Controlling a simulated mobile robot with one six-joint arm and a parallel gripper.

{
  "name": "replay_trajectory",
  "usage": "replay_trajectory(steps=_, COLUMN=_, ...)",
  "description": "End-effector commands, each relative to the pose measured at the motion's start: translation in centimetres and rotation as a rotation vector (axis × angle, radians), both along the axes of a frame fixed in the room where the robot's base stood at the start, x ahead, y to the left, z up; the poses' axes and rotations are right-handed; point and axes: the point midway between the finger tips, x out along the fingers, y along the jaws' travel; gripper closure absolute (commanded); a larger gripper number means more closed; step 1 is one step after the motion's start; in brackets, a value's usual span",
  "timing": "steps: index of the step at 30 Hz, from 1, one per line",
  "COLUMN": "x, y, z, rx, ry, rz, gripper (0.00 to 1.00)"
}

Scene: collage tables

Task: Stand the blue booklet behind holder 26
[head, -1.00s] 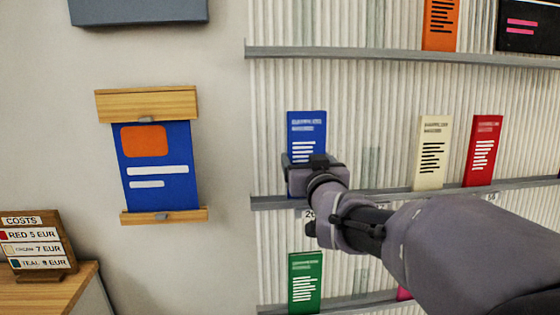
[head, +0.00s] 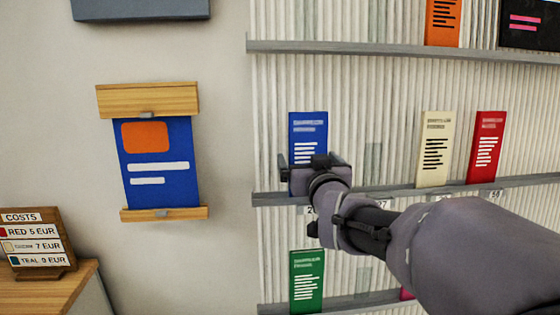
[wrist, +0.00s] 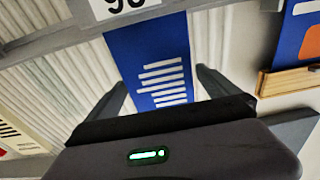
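The blue booklet (head: 308,138) stands upright on the middle rail of the ribbed rack, at its left end. It is also in the wrist view (wrist: 155,60), between the two fingers. Its lower part in the head view is hidden by my gripper (head: 315,168). The gripper is open, with one finger on each side of the booklet. The holder label (head: 309,210) below the booklet is partly covered by my arm; only a "2" shows. In the wrist view a white label (wrist: 122,6) sits upside down at the booklet's foot, cut off by the frame.
A cream booklet (head: 434,150) and a red booklet (head: 486,148) stand further right on the same rail (head: 400,188). A green booklet (head: 306,281) stands on the rail below. An orange booklet (head: 443,22) is above. A blue poster (head: 160,180) hangs on the left wall.

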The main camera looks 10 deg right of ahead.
Motion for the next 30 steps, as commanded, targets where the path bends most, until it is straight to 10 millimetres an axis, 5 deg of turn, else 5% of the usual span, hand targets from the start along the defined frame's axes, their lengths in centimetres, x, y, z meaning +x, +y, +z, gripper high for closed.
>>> replay_trajectory(steps=10, x=-1.6, y=0.0, z=0.1, rx=0.0, ry=0.0, rz=0.0, gripper=0.0)
replay_trajectory(steps=21, x=-13.0, y=0.0, z=0.3, rx=0.0, ry=-0.003, rz=0.0, gripper=0.0)
replay_trajectory(steps=30, x=-17.4, y=0.0, z=0.0, rx=0.001, ry=0.0, rz=0.0, gripper=0.0)
